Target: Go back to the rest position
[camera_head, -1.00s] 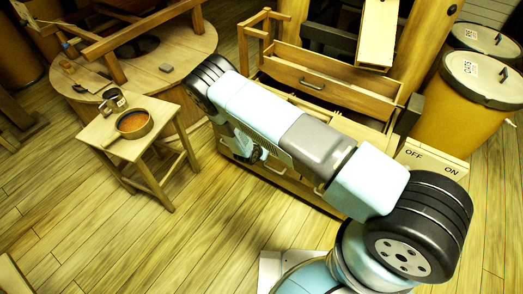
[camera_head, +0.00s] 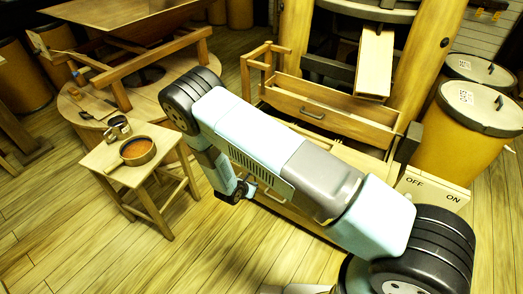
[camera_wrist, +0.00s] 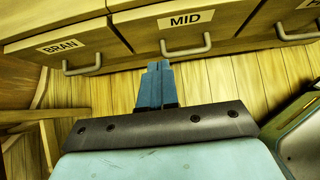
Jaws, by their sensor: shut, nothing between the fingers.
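My gripper (camera_wrist: 160,68) shows in the wrist view with its two blue fingers together and nothing between them. Its fingertips point at the drawer fronts and a strip of plank floor, apart from the drawers as far as I can tell. The drawers carry the labels BRAN (camera_wrist: 64,46) and MID (camera_wrist: 186,19). In the head view my arm is bent, its upper part crossing in front of the wooden cabinet and its far part hanging down between the stool and the cabinet. I cannot make out the fingertips there.
A small stool (camera_head: 103,157) holds a round pan (camera_head: 138,151) and a dark tin (camera_head: 117,128), left of my arm. An open drawer (camera_head: 338,112) juts from the mill. Yellow bins (camera_head: 455,140) stand right, by an OFF/ON panel (camera_head: 432,190). Floor at lower left is clear.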

